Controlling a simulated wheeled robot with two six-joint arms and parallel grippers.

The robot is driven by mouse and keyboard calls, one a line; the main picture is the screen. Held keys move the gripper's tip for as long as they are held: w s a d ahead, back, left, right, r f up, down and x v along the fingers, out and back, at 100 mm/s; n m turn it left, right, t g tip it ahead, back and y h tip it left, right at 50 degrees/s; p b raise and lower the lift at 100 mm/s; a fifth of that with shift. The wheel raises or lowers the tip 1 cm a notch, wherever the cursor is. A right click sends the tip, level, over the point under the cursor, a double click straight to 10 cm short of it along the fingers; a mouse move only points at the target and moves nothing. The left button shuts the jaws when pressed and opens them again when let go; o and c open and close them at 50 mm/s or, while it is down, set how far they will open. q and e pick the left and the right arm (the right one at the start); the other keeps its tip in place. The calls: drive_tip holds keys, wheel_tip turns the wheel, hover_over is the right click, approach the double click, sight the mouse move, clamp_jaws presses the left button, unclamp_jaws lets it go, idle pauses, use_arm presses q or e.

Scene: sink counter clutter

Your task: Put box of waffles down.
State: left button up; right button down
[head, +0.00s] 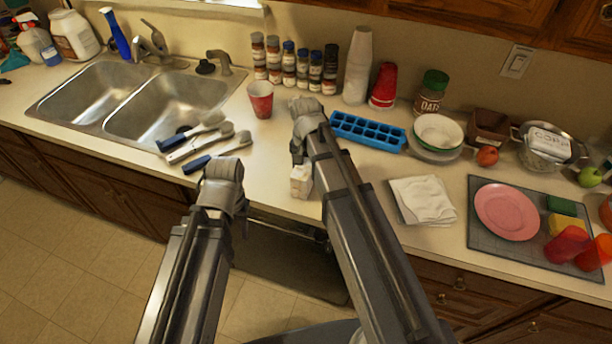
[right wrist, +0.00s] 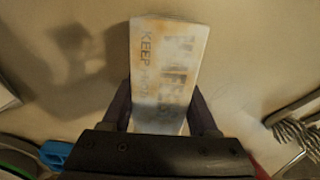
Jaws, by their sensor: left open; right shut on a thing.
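The box of waffles (head: 301,180) is a small whitish box near the counter's front edge, left of the white napkins. My right gripper (head: 299,160) is shut on it from above, and my right arm hides part of that area. In the right wrist view the box (right wrist: 165,70) stands between the two fingers of my right gripper (right wrist: 163,108), with faded lettering on its face. Its shadow falls on the pale counter beside it. I cannot tell whether the box touches the counter. My left gripper (head: 241,222) is open and empty in front of the counter edge; its fingers are mostly hidden.
Several brushes (head: 215,143) lie left of the box, below the double sink (head: 150,100). A red cup (head: 261,99) and a blue ice tray (head: 367,131) stand behind. Folded napkins (head: 423,199) and a mat with a pink plate (head: 507,212) are at right. Bare counter surrounds the box.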

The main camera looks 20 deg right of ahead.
drive_tip(key=shift+f, duration=0.15)
drive_tip(key=shift+c, duration=0.8)
unclamp_jaws()
drive_tip(key=shift+r, duration=0.2)
wheel_tip(320, 180, up, 12)
drive_tip(key=p, duration=1.2)
drive_tip(key=s+a+n+h, duration=0.1)
drive_tip(key=s+a+n, duration=0.9)
drive_tip(key=s, duration=0.4)
drive_tip(key=shift+s+a+n, duration=0.2)
drive_tip(key=shift+a+n, duration=0.05)
drive_tip(key=shift+n, duration=0.05)
